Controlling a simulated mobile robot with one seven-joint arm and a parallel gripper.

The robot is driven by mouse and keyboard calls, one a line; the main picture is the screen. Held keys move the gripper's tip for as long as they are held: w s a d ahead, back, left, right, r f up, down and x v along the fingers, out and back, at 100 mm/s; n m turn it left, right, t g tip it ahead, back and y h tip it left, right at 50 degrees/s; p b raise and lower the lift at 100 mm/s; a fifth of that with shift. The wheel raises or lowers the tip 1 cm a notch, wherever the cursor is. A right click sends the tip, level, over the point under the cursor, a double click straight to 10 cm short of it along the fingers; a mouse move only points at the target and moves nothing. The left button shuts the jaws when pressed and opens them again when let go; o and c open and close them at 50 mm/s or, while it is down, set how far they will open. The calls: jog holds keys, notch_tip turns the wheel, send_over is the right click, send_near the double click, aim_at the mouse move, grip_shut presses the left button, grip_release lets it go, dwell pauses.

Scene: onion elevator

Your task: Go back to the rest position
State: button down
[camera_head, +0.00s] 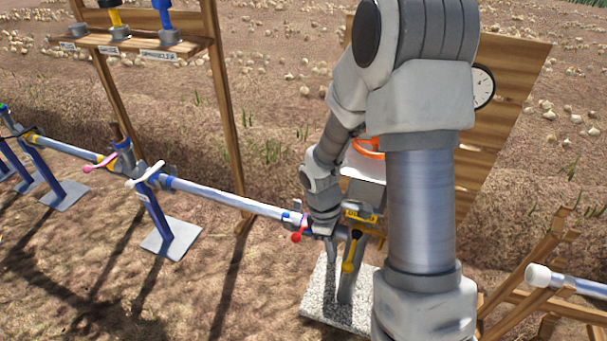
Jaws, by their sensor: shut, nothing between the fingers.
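My gripper (331,252) points down at the right end of the long grey-blue pipe (230,200), just above a speckled stone slab (322,309). Its fingers are together and hold nothing visible. A red-ended lever (297,236) lies just left of my wrist and a yellow handle (349,262) just right of the fingers. I cannot tell if the gripper touches either. My arm hides part of this fixture.
Blue pipe stands (156,222) with white and pink levers line the left. A wooden rack (225,110) holds labelled tools. A wooden board (515,75) with a round dial (483,87) stands behind my arm. A wooden trestle with a white-capped pipe (570,283) is at lower right.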

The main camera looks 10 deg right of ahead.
jog(key=s+a+r+m+t, duration=0.15)
jog(key=s+r+m, duration=0.25)
jog(key=r, duration=0.6)
jog(key=s+a+r+m+t+y, duration=0.1)
jog(key=s+r+m+t, duration=0.25)
jog(key=r, duration=0.55)
jog(key=s+a+r+m+t, duration=0.15)
jog(key=s+r+m, duration=0.25)
jog(key=r, duration=0.6)
notch_tip(320, 180, up, 16)
jog(key=p, duration=1.6)
jog(key=shift+t, duration=0.35)
